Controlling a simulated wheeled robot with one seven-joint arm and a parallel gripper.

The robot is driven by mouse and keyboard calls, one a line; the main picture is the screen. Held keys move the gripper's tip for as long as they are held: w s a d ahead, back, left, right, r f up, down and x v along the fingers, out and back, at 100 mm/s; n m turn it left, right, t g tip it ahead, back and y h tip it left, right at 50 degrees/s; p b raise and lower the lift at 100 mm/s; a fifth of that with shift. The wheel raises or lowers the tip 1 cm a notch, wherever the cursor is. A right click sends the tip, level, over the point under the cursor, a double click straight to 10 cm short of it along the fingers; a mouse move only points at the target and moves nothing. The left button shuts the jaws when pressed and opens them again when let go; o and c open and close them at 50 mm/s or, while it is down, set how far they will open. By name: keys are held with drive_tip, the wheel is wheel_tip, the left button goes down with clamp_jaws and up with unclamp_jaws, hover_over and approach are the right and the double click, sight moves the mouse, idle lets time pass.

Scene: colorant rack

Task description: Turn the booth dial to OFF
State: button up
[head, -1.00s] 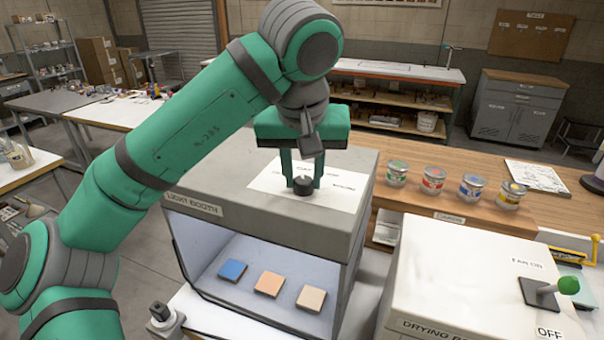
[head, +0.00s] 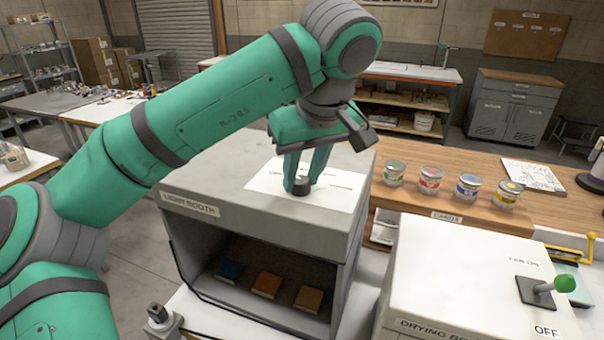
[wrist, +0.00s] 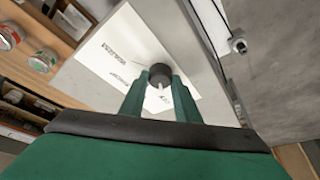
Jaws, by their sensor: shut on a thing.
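The light booth (head: 215,168) is a grey box with an open front, and its inside is dark. A white label sheet (head: 262,183) lies on its top. The black booth dial (head: 302,187) stands on that sheet, and it also shows in the wrist view (wrist: 158,73). My gripper (head: 303,180) points down from above with its green fingers on either side of the dial, shut on it. In the wrist view the fingers (wrist: 161,82) reach the dial. The dial's pointer and some of the sheet's words are too small or hidden to read.
Three coloured blocks (head: 267,285) lie inside the booth. Several paint cans (head: 430,180) stand on the wooden bench to the right. A white drying box (head: 455,285) with a green-knobbed lever (head: 563,284) stands at the front right.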

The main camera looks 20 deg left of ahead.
drive_tip(key=o, duration=1)
drive_tip(key=v, duration=1)
drive_tip(key=shift+d+r, duration=0.1)
drive_tip(key=shift+r, duration=0.3)
